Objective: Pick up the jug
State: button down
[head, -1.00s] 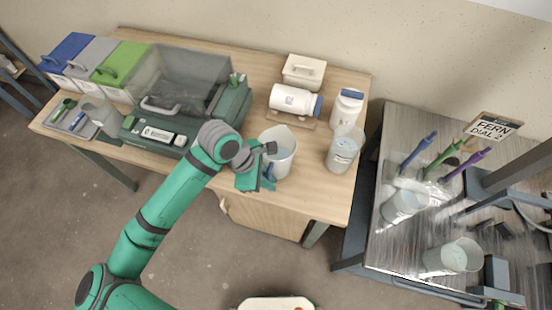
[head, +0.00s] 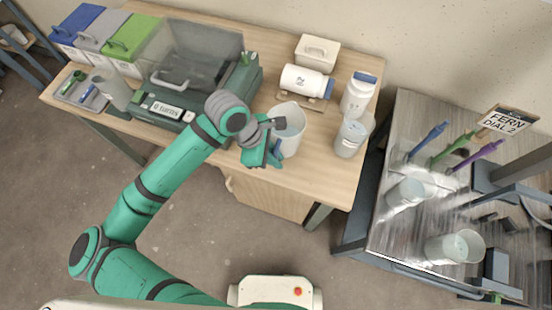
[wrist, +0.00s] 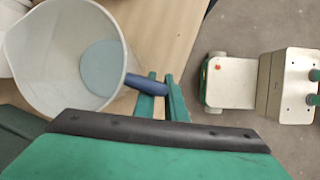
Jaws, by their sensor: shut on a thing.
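The jug (head: 291,124) is a pale, open-topped vessel with a blue handle, near the front edge of the wooden table. The wrist view looks into the jug (wrist: 62,50), with pale blue at its bottom. Its blue handle (wrist: 146,84) points right, between the green fingers. My gripper (head: 274,151) is shut on the handle, at the jug's front left side. The jug looks upright in the head view. Whether its base touches the table I cannot tell.
A clear beaker (head: 353,134) stands close to the right. Behind are a lying white bottle (head: 303,80), an upright bottle (head: 357,96) and a cream box (head: 316,54). A green machine (head: 205,90) stands left. A metal bench (head: 385,235) with beakers stands right.

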jog(key=shift+v, duration=0.8)
jog(key=s+a+r, duration=0.9)
jog(key=shift+s+r, duration=0.3)
jog(key=shift+s, duration=0.1)
jog(key=shift+a, duration=0.15)
dwell(1.2)
